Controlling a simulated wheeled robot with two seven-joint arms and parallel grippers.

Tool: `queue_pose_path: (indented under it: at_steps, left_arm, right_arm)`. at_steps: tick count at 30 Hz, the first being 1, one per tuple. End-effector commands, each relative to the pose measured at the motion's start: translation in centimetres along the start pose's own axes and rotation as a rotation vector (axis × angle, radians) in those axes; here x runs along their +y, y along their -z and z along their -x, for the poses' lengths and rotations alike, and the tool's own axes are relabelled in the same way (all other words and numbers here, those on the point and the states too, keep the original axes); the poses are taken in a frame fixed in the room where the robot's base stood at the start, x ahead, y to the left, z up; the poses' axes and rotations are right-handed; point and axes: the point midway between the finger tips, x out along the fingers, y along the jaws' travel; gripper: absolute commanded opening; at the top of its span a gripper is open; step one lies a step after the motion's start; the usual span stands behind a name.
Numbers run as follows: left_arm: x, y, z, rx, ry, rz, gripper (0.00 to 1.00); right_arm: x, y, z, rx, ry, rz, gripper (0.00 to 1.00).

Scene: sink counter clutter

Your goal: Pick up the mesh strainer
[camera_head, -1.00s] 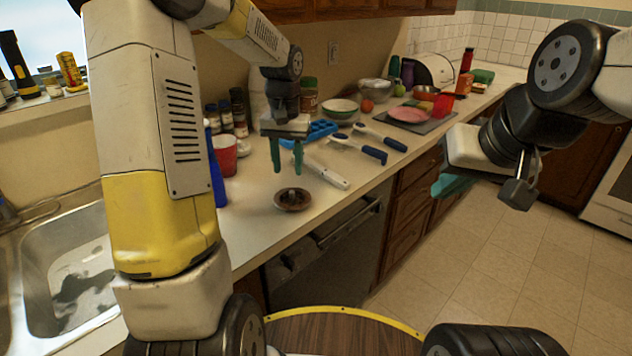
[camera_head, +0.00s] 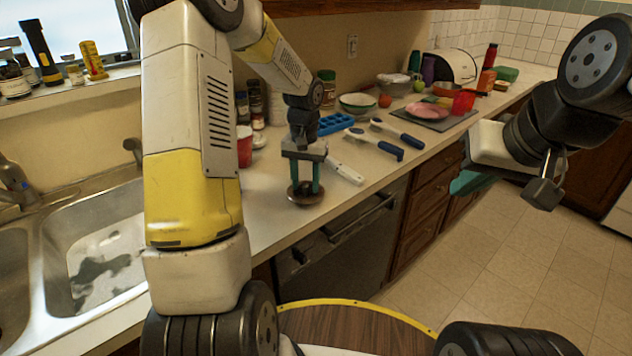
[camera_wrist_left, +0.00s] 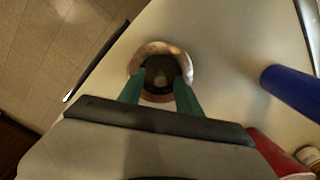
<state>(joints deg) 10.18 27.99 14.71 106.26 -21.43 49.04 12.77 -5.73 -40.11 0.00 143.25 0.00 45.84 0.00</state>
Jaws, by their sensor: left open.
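The mesh strainer (camera_head: 309,201), a small round brown dish with a metallic rim, lies near the counter's front edge. In the left wrist view its bright rim (camera_wrist_left: 155,47) and dark centre with a small knob show between the fingers. My left gripper (camera_head: 305,187) points down over it, open, with its two green fingertips at the strainer and nothing clamped. The fingers hide parts of the strainer, and whether they touch it I cannot tell. My right gripper (camera_head: 470,182) hangs over the floor at the right, its green fingers partly hidden behind the wrist.
A white-handled utensil (camera_head: 345,173) lies to the right. The sink (camera_head: 50,235) is at the left. Bare counter lies in front of the cup.

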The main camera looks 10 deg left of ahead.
Motion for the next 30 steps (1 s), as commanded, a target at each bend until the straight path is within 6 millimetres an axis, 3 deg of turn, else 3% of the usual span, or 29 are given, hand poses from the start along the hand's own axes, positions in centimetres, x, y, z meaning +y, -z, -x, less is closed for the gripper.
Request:
queue_pose_path:
  at_steps: [1,7,20,30]
  left_arm:
    - [0.0,0.0,0.0,0.0,0.0,0.0,0.37]
    - [0.0,0.0,0.0,0.0,0.0,0.0,0.0]
    - [0.0,0.0,0.3,0.0,0.0,0.0,0.0]
    - [0.0,0.0,3.9,0.003,0.0,0.0,0.0]
  right_arm:
    - [0.0,0.0,0.0,0.0,0.0,0.0,0.0]
    - [0.0,0.0,0.0,0.0,0.0,0.0,0.0]
    - [0.0,0.0,0.0,0.0,0.0,0.0,0.0]
    - [0.0,0.0,0.0,0.0,0.0,0.0,0.0]
